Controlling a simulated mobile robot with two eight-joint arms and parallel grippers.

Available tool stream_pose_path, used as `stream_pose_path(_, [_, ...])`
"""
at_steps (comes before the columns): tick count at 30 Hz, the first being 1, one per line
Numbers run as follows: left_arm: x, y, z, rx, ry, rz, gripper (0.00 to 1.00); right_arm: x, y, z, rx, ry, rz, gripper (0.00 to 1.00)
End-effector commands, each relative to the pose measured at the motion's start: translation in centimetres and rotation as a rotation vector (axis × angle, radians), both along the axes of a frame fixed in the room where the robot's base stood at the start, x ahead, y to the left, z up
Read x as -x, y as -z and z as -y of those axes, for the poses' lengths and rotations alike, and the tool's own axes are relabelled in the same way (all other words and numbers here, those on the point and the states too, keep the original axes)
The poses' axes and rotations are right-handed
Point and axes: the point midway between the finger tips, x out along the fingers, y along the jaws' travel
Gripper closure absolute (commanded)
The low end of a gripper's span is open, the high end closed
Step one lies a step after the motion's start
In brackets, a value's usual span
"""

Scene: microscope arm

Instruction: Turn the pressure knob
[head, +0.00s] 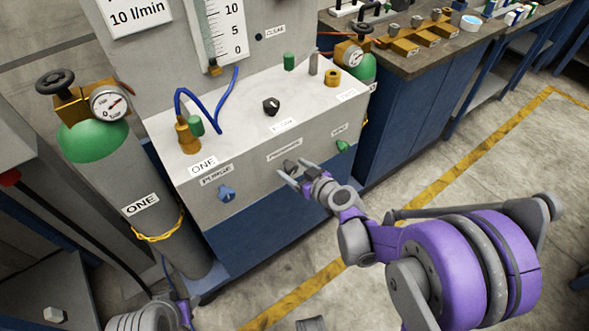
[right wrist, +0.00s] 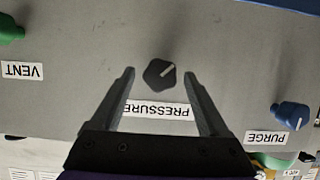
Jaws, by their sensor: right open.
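The pressure knob (right wrist: 160,73) is a dark, faceted knob with a pale pointer line, on the grey front panel. In the right wrist view it is upper centre, with its upside-down PRESSURE label (right wrist: 158,109) below it. In the head view the knob (head: 290,165) is partly hidden by my right gripper (head: 292,172). My right gripper is open, with its fingertips on either side of the knob and a visible gap to each side. Whether the tips reach the knob's depth is hard to tell. My left gripper is not in view.
On the same panel are a blue PURGE knob (head: 226,193) and a green VENT knob (head: 343,146). A black selector knob (head: 271,105) sits on the box top. A grey gas cylinder (head: 165,225) stands at left. Floor to the right is open.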

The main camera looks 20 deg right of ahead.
Motion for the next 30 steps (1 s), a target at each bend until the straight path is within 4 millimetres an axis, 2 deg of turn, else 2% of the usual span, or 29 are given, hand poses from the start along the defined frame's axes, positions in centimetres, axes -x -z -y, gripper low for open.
stream_pose_path(2, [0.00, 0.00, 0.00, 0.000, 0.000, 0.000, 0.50, 0.02, -0.01, 0.01, 0.000, 0.000, 0.000, 0.24])
stream_pose_path(12, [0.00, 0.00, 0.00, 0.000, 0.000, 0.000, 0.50, 0.05, -0.01, 0.02, 0.000, 0.000, 0.000, 0.85])
stream_pose_path(15, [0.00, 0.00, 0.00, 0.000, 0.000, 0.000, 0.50, 0.04, -0.01, 0.03, 0.000, 0.000, 0.000, 1.00])
stream_pose_path(23, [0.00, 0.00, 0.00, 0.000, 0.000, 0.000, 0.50, 0.04, -0.01, 0.07, -0.018, 0.000, -0.007, 1.00])
stream_pose_path(30, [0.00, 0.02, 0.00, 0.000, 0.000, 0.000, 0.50, -0.02, 0.02, 0.25, -0.119, 0.001, -0.043, 1.00])
